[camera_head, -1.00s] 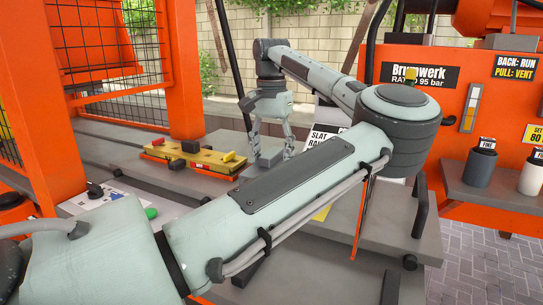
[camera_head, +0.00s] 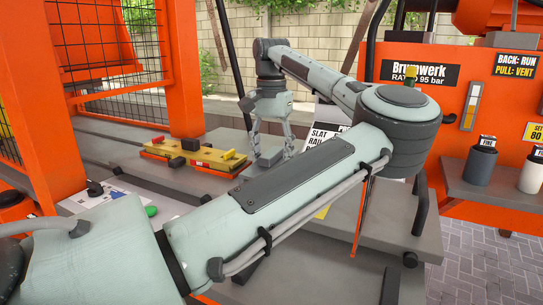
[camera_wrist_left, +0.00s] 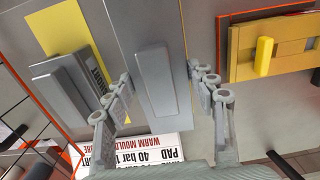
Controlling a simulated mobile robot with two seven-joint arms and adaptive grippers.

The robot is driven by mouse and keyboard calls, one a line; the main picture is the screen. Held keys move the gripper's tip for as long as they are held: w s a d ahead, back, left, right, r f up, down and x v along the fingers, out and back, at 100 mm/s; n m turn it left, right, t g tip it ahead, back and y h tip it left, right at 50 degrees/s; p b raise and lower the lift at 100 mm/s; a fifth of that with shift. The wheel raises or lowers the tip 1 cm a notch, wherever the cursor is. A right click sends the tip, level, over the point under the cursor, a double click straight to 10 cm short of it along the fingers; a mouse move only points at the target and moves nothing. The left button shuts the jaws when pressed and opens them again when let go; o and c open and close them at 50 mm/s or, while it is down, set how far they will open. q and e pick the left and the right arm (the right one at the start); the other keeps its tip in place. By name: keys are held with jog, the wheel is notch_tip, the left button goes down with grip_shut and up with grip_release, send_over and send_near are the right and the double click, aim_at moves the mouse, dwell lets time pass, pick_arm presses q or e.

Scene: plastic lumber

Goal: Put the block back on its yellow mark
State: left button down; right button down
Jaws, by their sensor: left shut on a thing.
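My left gripper (camera_head: 270,140) reaches down over the grey ledge at mid-picture in the head view. It is shut on a grey block (camera_head: 268,157), its fingers on either side. In the left wrist view the gripper (camera_wrist_left: 160,80) has the grey block (camera_wrist_left: 155,80), with a lighter raised bar, between its fingers. A yellow mark (camera_wrist_left: 58,28) lies to the left of the block there, partly covered by a dark grey labelled piece (camera_wrist_left: 62,82). A little yellow (camera_head: 322,212) shows beside my arm in the head view. Whether the block touches the surface I cannot tell. My right gripper is not in view.
A yellow fixture (camera_head: 195,155) with a dark knob stands left of the gripper; it shows at the right in the left wrist view (camera_wrist_left: 285,45). A white printed sign (camera_head: 325,130) stands close behind my arm. An orange frame (camera_head: 183,70) rises at the left.

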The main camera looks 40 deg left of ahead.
pick_arm(q)
jog(key=shift+f, duration=0.2)
dwell(0.6)
jog(key=shift+c, duration=0.2)
grip_release()
jog(key=shift+f, duration=0.1)
jog(key=shift+r+p, duration=1.65)
jog(key=shift+r, duration=0.9)
jog(key=shift+r+p, duration=0.5)
jog(key=shift+r, duration=0.55)
jog(key=shift+s+a, duration=0.1)
